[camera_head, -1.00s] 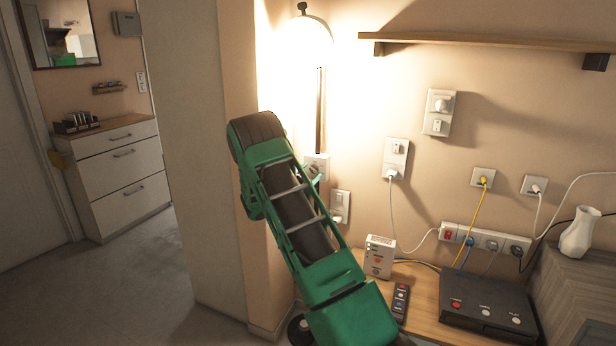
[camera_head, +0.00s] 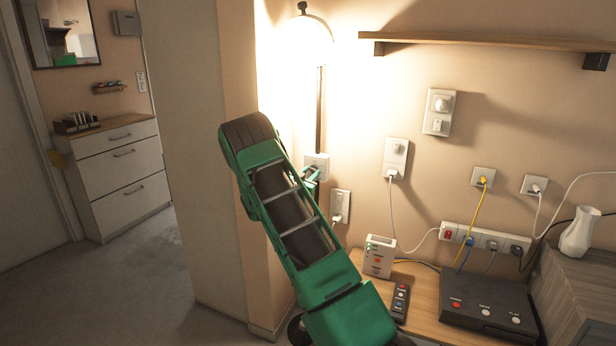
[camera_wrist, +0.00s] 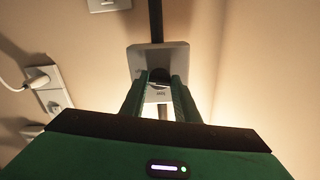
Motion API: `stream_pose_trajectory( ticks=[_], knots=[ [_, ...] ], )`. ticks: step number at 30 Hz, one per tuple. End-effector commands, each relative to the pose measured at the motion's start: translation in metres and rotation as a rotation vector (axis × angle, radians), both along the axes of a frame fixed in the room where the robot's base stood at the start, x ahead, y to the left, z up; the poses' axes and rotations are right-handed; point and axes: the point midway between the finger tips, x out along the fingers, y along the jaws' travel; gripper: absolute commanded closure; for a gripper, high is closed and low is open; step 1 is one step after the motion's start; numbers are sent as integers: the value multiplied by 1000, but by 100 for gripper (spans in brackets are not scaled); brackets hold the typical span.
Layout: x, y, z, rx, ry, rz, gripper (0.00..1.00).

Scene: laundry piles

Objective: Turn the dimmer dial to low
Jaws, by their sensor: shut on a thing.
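In the head view my gripper (camera_head: 311,180) is small and partly hidden by my green arm.
The lit lamp (camera_head: 301,42) is above the plate. A socket with a plug (camera_head: 340,206) is close by at lower right. Another plate with a round knob (camera_head: 439,112) is further right. Below, a desk (camera_head: 424,310) holds a white box, a remote and a black device.

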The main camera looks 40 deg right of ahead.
Motion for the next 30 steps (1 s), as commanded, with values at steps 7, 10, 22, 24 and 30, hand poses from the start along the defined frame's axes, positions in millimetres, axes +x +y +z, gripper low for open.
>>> stream_pose_trajectory(
  ticks=[7,10,22,24,30],
  knots=[
    [1,1,1,-92,216,4,94],
    [1,1,1,-130,304,4,94],
    [2,1,2,-275,653,5,94],
    [2,2,2,-301,714,6,94],
    [2,2,1,-374,888,7,94]
  ],
)
